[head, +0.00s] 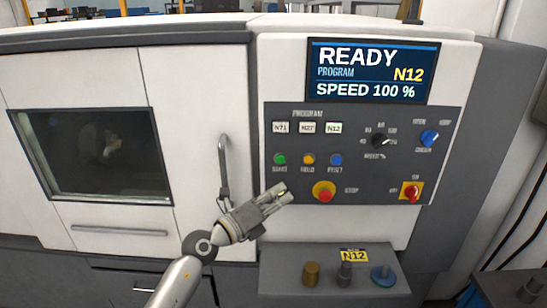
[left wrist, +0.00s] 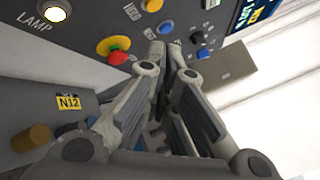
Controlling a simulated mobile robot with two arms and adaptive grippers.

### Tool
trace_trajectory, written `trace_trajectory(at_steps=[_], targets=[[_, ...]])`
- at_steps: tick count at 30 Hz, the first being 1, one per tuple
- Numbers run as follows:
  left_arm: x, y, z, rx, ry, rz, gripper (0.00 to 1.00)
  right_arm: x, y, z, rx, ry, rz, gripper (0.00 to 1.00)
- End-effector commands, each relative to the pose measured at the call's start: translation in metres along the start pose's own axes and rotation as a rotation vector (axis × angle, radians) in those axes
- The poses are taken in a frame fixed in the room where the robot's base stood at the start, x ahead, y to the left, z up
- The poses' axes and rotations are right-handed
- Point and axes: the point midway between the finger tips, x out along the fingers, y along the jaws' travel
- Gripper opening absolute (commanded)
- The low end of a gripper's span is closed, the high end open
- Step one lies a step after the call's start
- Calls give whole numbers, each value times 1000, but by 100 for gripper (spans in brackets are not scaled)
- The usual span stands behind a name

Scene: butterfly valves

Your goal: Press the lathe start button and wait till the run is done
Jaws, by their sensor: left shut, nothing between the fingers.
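The green start button (head: 280,159) sits on the lathe's dark control panel (head: 445,160), left of the yellow hold button (head: 308,160) and the blue reset button (head: 336,160). My left gripper (head: 283,190) is shut and empty. In the head view its tips appear just below the start button and left of the red stop button (head: 323,192); contact with the panel cannot be told. In the left wrist view the shut fingers (left wrist: 168,48) point toward the panel, and the start button is not visible. The screen (head: 371,71) reads READY, program N12, speed 100 %. My right gripper is not in view.
The lathe door (head: 197,120) with its handle (head: 224,170) looks closed, beside a dark window (head: 90,150). A red switch (head: 411,191) is at the panel's lower right. Below, a grey ledge (head: 280,262) holds several small parts and an N12 label (head: 353,255).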

Motion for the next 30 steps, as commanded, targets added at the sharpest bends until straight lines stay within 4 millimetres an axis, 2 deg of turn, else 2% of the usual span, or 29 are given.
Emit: trace_trajectory(at_steps=[4, 16, 30], targets=[[2, -10, 5, 43, 5, -5, 0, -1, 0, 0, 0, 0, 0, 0], [4, -7, 5, 43, 4, -5, 0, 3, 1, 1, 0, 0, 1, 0], [39, 21, 30, 43, 2, -6, 0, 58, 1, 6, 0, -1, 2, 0]])
